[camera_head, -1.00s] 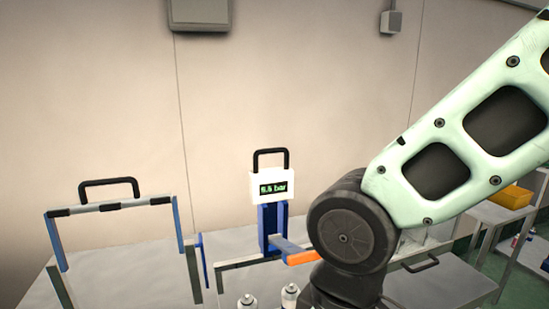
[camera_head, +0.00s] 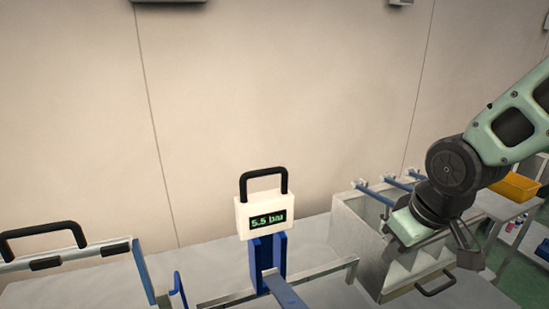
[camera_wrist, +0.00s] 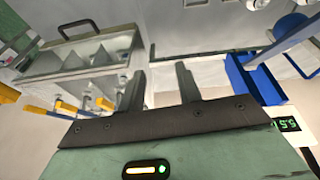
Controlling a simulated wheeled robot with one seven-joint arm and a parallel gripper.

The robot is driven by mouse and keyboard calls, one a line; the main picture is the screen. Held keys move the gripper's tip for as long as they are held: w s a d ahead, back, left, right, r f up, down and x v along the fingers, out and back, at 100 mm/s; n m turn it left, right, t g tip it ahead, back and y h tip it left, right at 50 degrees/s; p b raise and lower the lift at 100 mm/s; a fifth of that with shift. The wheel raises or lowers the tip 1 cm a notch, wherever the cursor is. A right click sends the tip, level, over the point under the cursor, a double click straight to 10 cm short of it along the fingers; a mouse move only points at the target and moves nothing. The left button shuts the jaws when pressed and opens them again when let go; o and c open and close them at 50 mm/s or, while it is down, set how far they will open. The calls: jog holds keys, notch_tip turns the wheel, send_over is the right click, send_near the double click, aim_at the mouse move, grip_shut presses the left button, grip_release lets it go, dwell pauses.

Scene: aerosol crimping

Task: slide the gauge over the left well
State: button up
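The gauge (camera_head: 264,214) is a white box with a green "5.5 bar" display and a black handle, on a blue upright stand (camera_head: 269,252) in the head view. Its display edge also shows at the right of the wrist view (camera_wrist: 289,125). My gripper (camera_head: 466,242) is well to the right of the gauge, beside the grey divided bin. In the wrist view my gripper (camera_wrist: 160,82) has its two fingers apart with nothing between them. I cannot make out the left well in the head view; the area in front of the stand is cut off.
A grey metal bin (camera_head: 350,230) with sloped compartments and a black handle stands right of the gauge. Blue levers (camera_head: 372,192) stick out behind it. A blue-sided frame (camera_head: 142,270) with a black handle is at left. A yellow bin (camera_head: 515,187) sits on a far-right table.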

jog(key=w+d+r+n+t+y+p, duration=0.15)
jog(key=w+r+n+t, duration=0.25)
jog(key=w, duration=0.4)
jog(key=w+d+r+n+t+y, duration=0.2)
jog(key=w+r+n+t, duration=0.15)
jog(key=w, duration=0.45)
jog(key=n+g+y+p, duration=0.5)
jog(key=n+g+y, duration=0.6)
jog(key=n, duration=0.7)
send_near(273, 170)
jog(key=shift+m+t+y, duration=0.25)
jog(key=shift+t+y, duration=0.1)
jog(key=shift+t, duration=0.4)
jog(key=x, duration=0.7)
jog(key=s+x, duration=0.1)
jog(key=x, duration=0.2)
jog(key=shift+a+f, duration=0.15)
jog(key=shift+f, duration=0.2)
jog(key=shift+w+a+f, duration=0.1)
jog(key=shift+a+f, duration=0.15)
jog(key=shift+a, duration=0.35)
grip_shut()
